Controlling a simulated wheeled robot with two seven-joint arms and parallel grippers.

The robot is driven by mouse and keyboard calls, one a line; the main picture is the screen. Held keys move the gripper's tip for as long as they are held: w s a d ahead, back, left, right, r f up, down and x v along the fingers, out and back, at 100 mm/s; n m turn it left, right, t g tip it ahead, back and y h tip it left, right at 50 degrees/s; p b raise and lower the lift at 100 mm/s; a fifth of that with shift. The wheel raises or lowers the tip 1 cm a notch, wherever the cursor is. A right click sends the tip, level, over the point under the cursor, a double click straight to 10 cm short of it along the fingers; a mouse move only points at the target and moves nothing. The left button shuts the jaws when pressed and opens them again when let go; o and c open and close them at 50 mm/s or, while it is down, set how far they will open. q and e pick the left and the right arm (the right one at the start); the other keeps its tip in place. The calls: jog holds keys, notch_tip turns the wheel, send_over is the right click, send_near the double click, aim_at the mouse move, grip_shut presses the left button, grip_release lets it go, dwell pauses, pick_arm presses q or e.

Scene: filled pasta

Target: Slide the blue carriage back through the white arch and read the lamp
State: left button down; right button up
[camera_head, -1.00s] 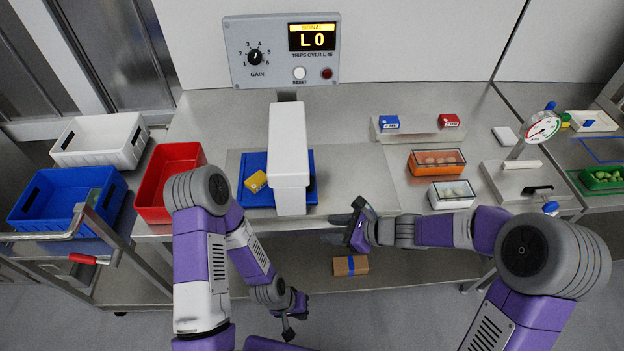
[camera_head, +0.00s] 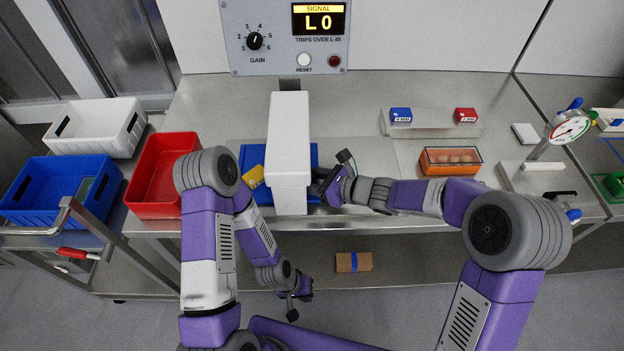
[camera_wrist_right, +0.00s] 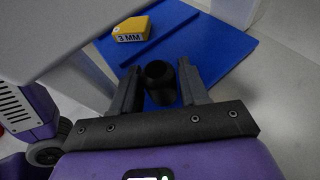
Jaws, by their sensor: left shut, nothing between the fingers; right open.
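The blue carriage (camera_head: 247,158) lies under the white arch (camera_head: 289,140), showing on both sides of it. A yellow block (camera_head: 254,177) marked 3 MM in the right wrist view (camera_wrist_right: 133,29) sits on the carriage beside a raised blue strip. My right gripper (camera_head: 330,177) is open at the carriage's front right; in the right wrist view its fingers (camera_wrist_right: 160,76) stand on either side of a black knob (camera_wrist_right: 159,84). I cannot tell if they touch it. My left gripper (camera_head: 293,298) is shut and empty, low in front of the bench. The round lamp (camera_head: 334,61) looks dark red; the display (camera_head: 319,19) reads L 0.
Red (camera_head: 160,205), blue (camera_head: 30,205) and white (camera_head: 112,145) bins stand at the left. Blue (camera_head: 401,115) and red (camera_head: 465,114) blocks, an orange tray (camera_head: 450,168) and a dial gauge (camera_head: 569,127) are at the right. A cardboard box (camera_head: 353,262) lies below.

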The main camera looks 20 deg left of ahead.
grip_shut()
jog(key=w+d+p, duration=0.2)
jog(key=d, duration=0.5)
jog(key=w+d+p, duration=0.2)
jog(key=d, duration=0.5)
jog(key=w+d+p, duration=0.2)
jog(key=d, duration=0.5)
jog(key=shift+d+p, duration=0.15)
jog(key=shift+p, duration=0.2)
jog(key=shift+w+d, duration=0.25)
jog(key=shift+d, duration=0.35)
grip_release()
jog(key=shift+d, duration=0.1)
